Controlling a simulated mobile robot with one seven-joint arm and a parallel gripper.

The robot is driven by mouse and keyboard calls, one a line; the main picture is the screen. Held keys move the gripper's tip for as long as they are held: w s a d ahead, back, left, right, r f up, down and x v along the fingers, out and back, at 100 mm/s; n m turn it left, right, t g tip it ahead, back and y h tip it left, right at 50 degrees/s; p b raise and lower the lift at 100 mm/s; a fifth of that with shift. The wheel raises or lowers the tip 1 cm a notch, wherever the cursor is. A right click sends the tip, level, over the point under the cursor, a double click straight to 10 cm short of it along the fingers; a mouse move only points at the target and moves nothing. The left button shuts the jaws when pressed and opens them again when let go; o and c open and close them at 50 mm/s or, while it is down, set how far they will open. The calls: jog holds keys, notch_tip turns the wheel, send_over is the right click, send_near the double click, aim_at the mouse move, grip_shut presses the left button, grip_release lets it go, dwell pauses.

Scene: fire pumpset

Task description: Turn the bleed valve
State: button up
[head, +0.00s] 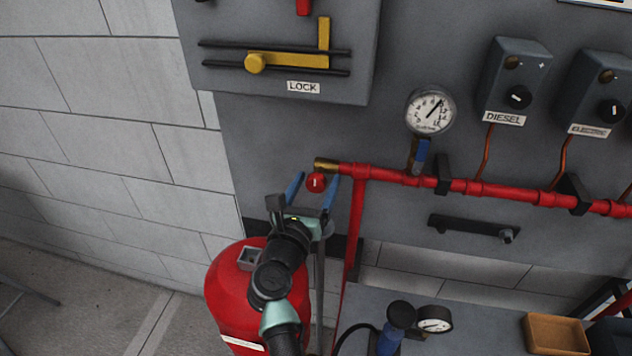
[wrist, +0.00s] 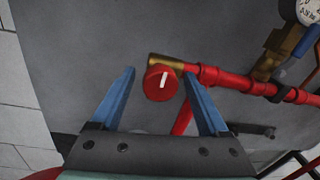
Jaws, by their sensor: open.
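The bleed valve is a round red knob (head: 316,182) with a white mark, below a brass fitting (head: 325,164) at the left end of the red pipe. In the wrist view the knob (wrist: 160,83) shows its face with the white mark near upright, tilted slightly right. My gripper (head: 313,180) is open, with its blue fingers on either side of the knob. In the wrist view my gripper (wrist: 158,75) shows clear gaps between each finger and the knob. I cannot tell whether the fingertips reach its depth.
The red pipe (head: 400,176) runs right along the grey panel. A pressure gauge (head: 430,110) with a blue-handled valve (head: 421,156) stands above it. A red tank (head: 228,300) stands under my arm. A lock plate (head: 280,60) is up left.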

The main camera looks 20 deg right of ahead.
jog(key=shift+w+d, duration=0.1)
grip_shut()
dwell(0.4)
jog(key=shift+n, duration=0.3)
jog(key=n+p, duration=0.2)
jog(key=n, duration=0.1)
jog(key=shift+r, duration=0.1)
jog(key=n+p, duration=0.2)
jog(key=n, duration=0.2)
jog(key=shift+n+t, duration=0.3)
jog(key=n+p, duration=0.1)
jog(key=n, duration=0.3)
jog(key=shift+n+p, duration=0.4)
jog(key=shift+n+t+p, duration=0.3)
jog(key=shift+n+p, duration=0.3)
jog(key=shift+n, duration=1.4)
